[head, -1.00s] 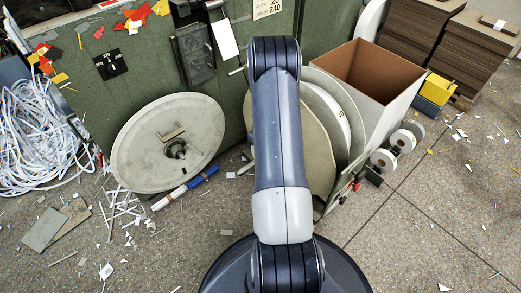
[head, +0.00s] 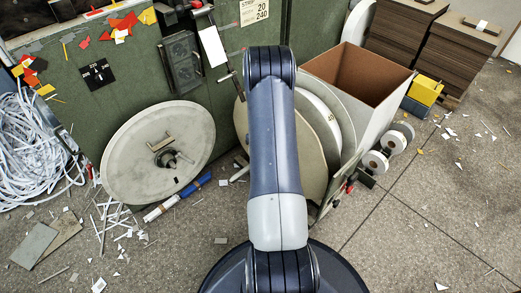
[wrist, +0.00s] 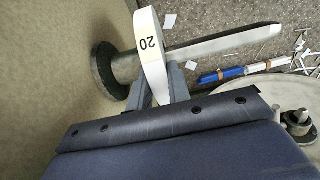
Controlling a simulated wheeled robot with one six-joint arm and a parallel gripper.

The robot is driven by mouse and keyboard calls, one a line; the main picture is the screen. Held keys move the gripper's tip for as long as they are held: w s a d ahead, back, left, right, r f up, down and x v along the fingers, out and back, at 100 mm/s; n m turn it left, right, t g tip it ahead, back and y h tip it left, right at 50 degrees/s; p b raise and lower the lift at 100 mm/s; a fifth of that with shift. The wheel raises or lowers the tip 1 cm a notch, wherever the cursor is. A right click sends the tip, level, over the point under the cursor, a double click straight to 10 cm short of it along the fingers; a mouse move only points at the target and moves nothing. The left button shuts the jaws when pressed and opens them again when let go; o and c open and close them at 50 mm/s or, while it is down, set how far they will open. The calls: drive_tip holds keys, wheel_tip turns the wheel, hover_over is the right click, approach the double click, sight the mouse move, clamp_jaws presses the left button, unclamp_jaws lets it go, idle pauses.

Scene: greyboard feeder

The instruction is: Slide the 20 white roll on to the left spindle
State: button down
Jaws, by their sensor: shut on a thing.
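The white roll (wrist: 149,48) marked 20 shows almost edge-on in the wrist view. My gripper (wrist: 160,88) is shut on its near, lower part. A grey spindle (wrist: 215,46) with a dark round hub (wrist: 104,70) crosses at the roll and shows on both sides of it. I cannot tell for sure whether the roll is around the shaft or just in front of it. A large beige disc (wrist: 45,60) lies behind the hub. In the head view my arm hides the gripper, roll and this spindle.
Another disc (head: 130,150) with its own hub (head: 172,157) leans at the left. A blue-and-white tube (head: 180,195) lies below it. An open box (head: 385,115) and small white rolls (head: 393,143) stand at the right. Paper scraps litter the floor, which is clearer at the lower right.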

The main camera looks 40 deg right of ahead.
drive_tip(key=c, duration=1.3)
unclamp_jaws()
drive_tip(key=shift+o, duration=0.2)
drive_tip(key=shift+r, duration=0.1)
wheel_tip(320, 180, up, 11)
drive_tip(key=p, duration=0.3)
drive_tip(key=shift+f, duration=0.2)
drive_tip(key=f+b, duration=0.1)
drive_tip(key=f, duration=0.2)
drive_tip(key=f+b, duration=0.1)
drive_tip(key=f, duration=0.6)
drive_tip(key=shift+a+f+b, duration=0.35)
drive_tip(key=shift+f+b, duration=0.05)
drive_tip(key=shift+a, duration=0.25)
